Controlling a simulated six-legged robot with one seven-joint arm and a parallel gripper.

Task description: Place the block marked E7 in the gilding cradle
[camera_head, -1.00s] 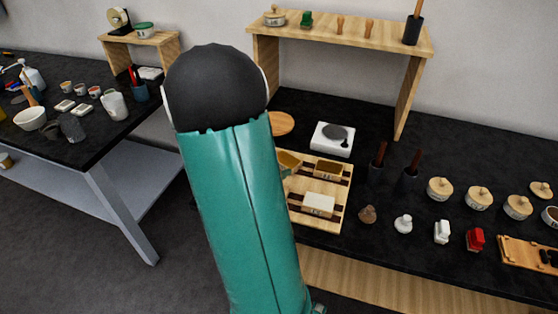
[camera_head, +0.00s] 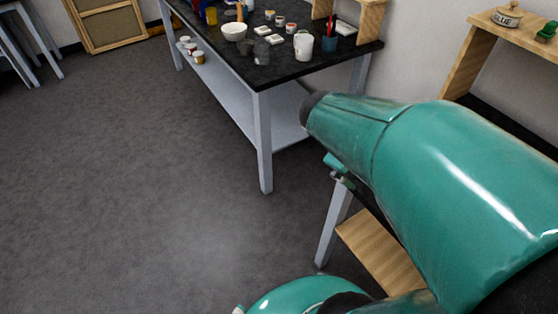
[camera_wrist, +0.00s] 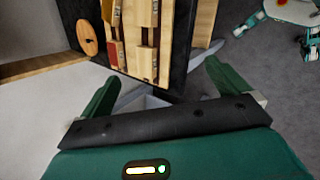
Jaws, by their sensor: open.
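In the wrist view, my gripper (camera_wrist: 160,76) is open, with its two green fingers wide apart and nothing visible between them except the dark table edge and a pale surface below. Beyond the fingers, a wooden rack or tray (camera_wrist: 204,30) with dark slots lies on the black tabletop. It holds red and pale wooden pieces (camera_wrist: 117,52). I cannot read E7 on any block, and I cannot tell whether this wooden piece is the gilding cradle. The head view shows neither block nor cradle clearly; my arm fills its right side.
A round wooden disc (camera_wrist: 87,38) lies on the black table in the wrist view. In the head view, another black-topped table (camera_head: 260,72) carries a white bowl (camera_head: 234,31), a white pitcher (camera_head: 303,46) and small cups. A wooden shelf (camera_head: 470,55) stands at right.

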